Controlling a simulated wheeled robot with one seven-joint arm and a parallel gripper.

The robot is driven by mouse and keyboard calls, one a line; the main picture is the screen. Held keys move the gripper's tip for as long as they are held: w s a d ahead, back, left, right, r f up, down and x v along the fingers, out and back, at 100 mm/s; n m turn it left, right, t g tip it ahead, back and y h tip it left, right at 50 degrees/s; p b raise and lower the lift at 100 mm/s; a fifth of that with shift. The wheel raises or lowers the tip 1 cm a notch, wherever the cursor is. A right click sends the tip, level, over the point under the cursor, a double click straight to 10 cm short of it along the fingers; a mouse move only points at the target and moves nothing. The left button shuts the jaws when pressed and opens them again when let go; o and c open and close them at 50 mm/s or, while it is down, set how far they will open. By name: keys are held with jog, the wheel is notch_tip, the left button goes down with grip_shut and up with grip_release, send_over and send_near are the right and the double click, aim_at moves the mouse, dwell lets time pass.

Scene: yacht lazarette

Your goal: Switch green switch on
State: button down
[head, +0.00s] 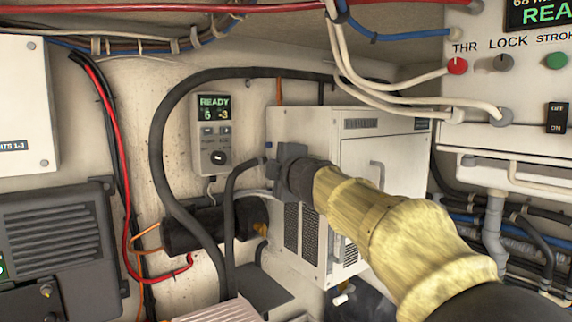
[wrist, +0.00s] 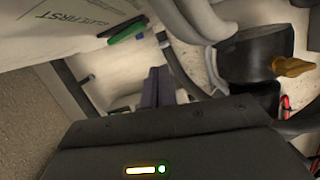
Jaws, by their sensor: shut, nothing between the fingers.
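My gripper (head: 284,168) is at the end of my yellow arm, in front of the white cabinet in the middle of the head view. In the wrist view its fingers (wrist: 158,86) are together with nothing between them. A long green piece (wrist: 127,29) lies beside a black one at the upper left of the wrist view, beyond the fingertips and apart from them. I cannot tell for sure whether it is the green switch. In the head view a round green part (head: 556,61) sits on the right panel, under a cut-off label.
A white vented cabinet (head: 345,140) stands behind my gripper. A black hose (head: 158,150) loops to its left, near a small READY display unit (head: 214,135). A black OFF/ON rocker (head: 557,118) is on the right panel (head: 495,80). Cables cross overhead.

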jog(key=v, duration=1)
jog(key=shift+f+b, duration=0.35)
jog(key=shift+b, duration=0.05)
jog(key=shift+d, duration=0.1)
jog(key=s+d+f+m+g+h, duration=0.1)
jog(key=d+f+m+g+h, duration=0.35)
jog(key=f, duration=0.85)
jog(key=s+d+f+m+g+h, duration=0.15)
jog(key=d+f+m, duration=0.5)
jog(key=f, duration=0.75)
jog(key=s+f+m+g, duration=0.8)
jog(key=s+f+m, duration=0.1)
jog(key=s+f, duration=0.9)
jog(key=shift+a+f+m, duration=0.3)
jog(key=shift+f, duration=0.3)
